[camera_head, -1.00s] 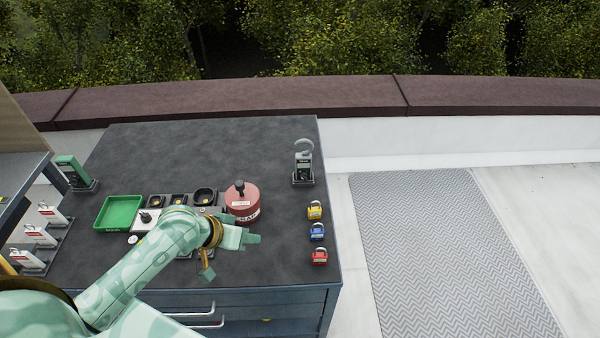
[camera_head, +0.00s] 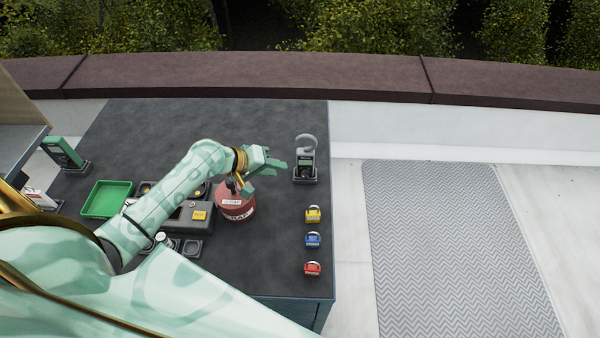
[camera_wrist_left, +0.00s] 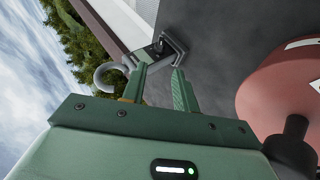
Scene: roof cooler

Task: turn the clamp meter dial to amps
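The clamp meter (camera_head: 306,158) stands upright in a dark holder (camera_head: 304,180) at the right rear of the dark worktop. It has a grey hooked jaw on top. A dark spot low on its face may be the dial; its setting is too small to read. My left gripper (camera_head: 268,178) is to the left of the meter, apart from it, with empty, spread fingers. In the left wrist view, the meter (camera_wrist_left: 142,56) and its holder (camera_wrist_left: 174,45) lie beyond the fingertips (camera_wrist_left: 160,72), and the fingers partly cover the meter. My right gripper is not in view.
A red round container (camera_head: 238,207) with a black knob sits close below my left gripper. Yellow (camera_head: 313,215), blue (camera_head: 313,240) and red (camera_head: 312,269) padlocks line the right edge. A green tray (camera_head: 106,199) and a green device (camera_head: 63,153) are at left. The rear worktop is clear.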

